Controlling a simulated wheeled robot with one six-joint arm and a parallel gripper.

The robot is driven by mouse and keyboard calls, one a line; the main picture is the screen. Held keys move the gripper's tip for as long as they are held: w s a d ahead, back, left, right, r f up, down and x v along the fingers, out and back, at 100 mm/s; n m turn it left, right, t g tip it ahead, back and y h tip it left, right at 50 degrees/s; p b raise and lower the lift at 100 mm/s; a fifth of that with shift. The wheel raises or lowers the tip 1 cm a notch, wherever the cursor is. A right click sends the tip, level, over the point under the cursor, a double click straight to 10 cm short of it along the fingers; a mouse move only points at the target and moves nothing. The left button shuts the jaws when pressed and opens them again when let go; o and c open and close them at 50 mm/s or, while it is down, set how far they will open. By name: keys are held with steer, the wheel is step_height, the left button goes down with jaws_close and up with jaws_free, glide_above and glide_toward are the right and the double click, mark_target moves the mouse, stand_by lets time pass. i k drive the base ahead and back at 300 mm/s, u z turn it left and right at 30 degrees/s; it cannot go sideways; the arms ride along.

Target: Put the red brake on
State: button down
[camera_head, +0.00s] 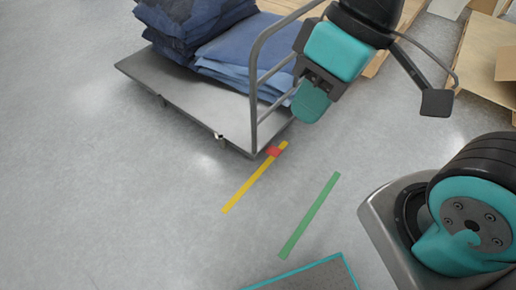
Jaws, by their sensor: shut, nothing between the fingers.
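The red brake (275,151) is a small red piece low at the near right corner of a grey flatbed cart (180,97). It sits by the end of a yellow floor strip; whether it touches the floor cannot be told. My gripper (311,103) hangs in front of the cart's handle side, above and to the right of the brake in the picture. Its teal fingers are together with nothing between them, and it is apart from the brake. Its height above the floor is hard to tell.
The cart's tubular handle (254,90) rises close to my gripper. Folded blue jeans (235,62) lie on the cart. A yellow strip (246,187) and a green strip (310,214) mark the floor. Wooden pallets (484,62) stand at the upper right. The floor at left is clear.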

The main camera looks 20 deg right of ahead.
mark_target(272, 150)
steer(key=u, duration=0.1)
steer(key=i, duration=1.2)
steer(key=z, duration=0.75)
